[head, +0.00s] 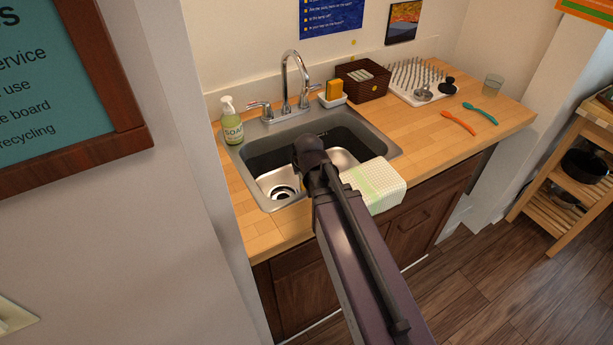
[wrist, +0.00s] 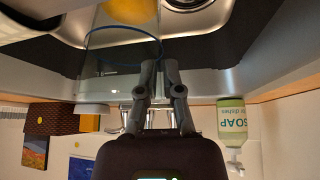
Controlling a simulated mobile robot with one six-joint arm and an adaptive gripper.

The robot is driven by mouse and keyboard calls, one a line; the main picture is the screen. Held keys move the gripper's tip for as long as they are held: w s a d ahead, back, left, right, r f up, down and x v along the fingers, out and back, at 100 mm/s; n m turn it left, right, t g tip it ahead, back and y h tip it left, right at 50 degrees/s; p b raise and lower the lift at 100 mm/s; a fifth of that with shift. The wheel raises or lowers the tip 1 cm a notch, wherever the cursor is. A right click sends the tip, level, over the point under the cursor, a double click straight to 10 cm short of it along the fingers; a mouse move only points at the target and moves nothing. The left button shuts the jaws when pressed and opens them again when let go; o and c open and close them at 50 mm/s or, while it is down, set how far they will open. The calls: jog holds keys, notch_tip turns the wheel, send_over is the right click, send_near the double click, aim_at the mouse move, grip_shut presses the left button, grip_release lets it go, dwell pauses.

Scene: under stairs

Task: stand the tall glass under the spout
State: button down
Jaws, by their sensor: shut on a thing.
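My gripper (wrist: 160,68) is shut on the wall of a clear tall glass (wrist: 95,58) with a blue rim, at the upper middle of the wrist view. That view is upside down, and the glass looks about upright, rim up. Something yellow (wrist: 125,10) shows at the lower part of the glass. The glass is over or in the sink basin; whether it touches the bottom I cannot tell. In the head view my arm hides the gripper and nearly all of the glass. The chrome faucet (head: 287,75) arches its spout over the back of the sink (head: 240,160).
A soap bottle (head: 231,121) stands left of the faucet, a sponge holder (head: 333,97) right of it. A towel (head: 376,184) hangs over the front edge.

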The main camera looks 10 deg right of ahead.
jog(key=shift+d+f, duration=0.35)
jog(key=shift+f, duration=0.05)
jog(key=w+d+f+b, duration=0.1)
jog(key=w, duration=1.3)
jog(key=shift+w+d+f+b, duration=0.15)
jog(key=shift+w+d+b, duration=0.15)
jog(key=shift+d+b, duration=0.05)
jog(key=shift+s+b+x, duration=0.15)
jog(key=shift+b+x, duration=0.8)
jog(key=shift+s+b+x, duration=0.15)
jog(key=shift+b+x, duration=0.75)
jog(key=shift+x, duration=0.1)
jog(key=shift+f, duration=0.3)
jog(key=c, duration=0.8)
grip_release()
jog(key=shift+d, duration=0.1)
